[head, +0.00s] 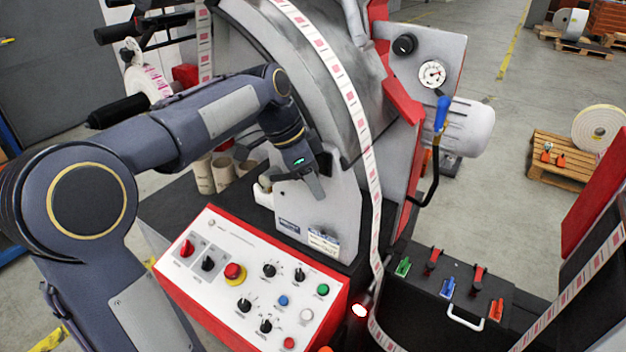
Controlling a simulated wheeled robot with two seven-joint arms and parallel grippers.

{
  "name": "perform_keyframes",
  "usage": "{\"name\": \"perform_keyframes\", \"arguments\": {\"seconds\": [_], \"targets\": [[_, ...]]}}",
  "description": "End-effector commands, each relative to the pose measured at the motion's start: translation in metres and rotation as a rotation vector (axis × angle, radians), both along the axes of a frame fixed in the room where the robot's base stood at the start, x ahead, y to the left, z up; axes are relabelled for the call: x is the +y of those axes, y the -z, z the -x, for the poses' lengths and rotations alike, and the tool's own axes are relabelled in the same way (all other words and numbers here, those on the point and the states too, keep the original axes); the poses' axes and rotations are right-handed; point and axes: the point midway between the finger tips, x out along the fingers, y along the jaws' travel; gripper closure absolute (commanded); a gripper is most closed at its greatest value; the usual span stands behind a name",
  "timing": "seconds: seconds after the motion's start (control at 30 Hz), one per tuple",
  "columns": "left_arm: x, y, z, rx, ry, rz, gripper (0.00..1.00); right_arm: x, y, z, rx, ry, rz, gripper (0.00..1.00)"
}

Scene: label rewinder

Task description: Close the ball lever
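A lever with a blue handle (441,113) stands upright beside the pale motor, right of the machine's red-edged panel. A bent black rod or hose runs down below it. I cannot tell for sure that this is the ball lever; no other clear ball-ended lever shows. My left gripper (298,188) points down in front of the grey machine housing, above the control panel and well left of the blue handle. Its fingers look spread, with nothing seen between them. My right gripper is not in view.
A red-edged control panel (250,285) with knobs and buttons lies below my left gripper. A printed label strip (362,130) runs down the machine front. A black box (460,290) with coloured clips is at lower right. Open floor lies behind, with a wooden pallet (556,160).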

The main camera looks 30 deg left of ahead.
Motion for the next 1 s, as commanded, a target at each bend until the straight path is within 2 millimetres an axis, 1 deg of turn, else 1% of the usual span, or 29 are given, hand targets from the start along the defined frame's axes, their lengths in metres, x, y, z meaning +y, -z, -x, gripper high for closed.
{"name": "perform_keyframes", "arguments": {"seconds": [0.03, 0.1, 0.13, 0.37, 0.57, 0.77, 1.0], "targets": [[0.000, 0.000, 0.000, 0.000, -0.001, 0.000, 0.88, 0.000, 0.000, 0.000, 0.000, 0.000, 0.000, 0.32], [0.000, 0.000, 0.000, 0.001, -0.002, 0.000, 0.97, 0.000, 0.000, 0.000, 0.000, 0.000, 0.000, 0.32], [0.000, 0.000, 0.000, 0.001, -0.002, 0.000, 1.00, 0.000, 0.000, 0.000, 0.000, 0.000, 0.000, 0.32], [0.000, 0.001, 0.000, 0.000, -0.001, -0.010, 1.00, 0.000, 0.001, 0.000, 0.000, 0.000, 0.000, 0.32], [-0.003, 0.010, 0.001, -0.005, 0.000, -0.074, 1.00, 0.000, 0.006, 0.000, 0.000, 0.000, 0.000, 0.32], [-0.007, 0.028, 0.001, -0.015, 0.003, -0.212, 1.00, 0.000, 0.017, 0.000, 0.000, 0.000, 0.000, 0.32], [-0.009, 0.057, 0.001, -0.033, 0.005, -0.433, 1.00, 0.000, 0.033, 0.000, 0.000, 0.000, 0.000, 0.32]]}}
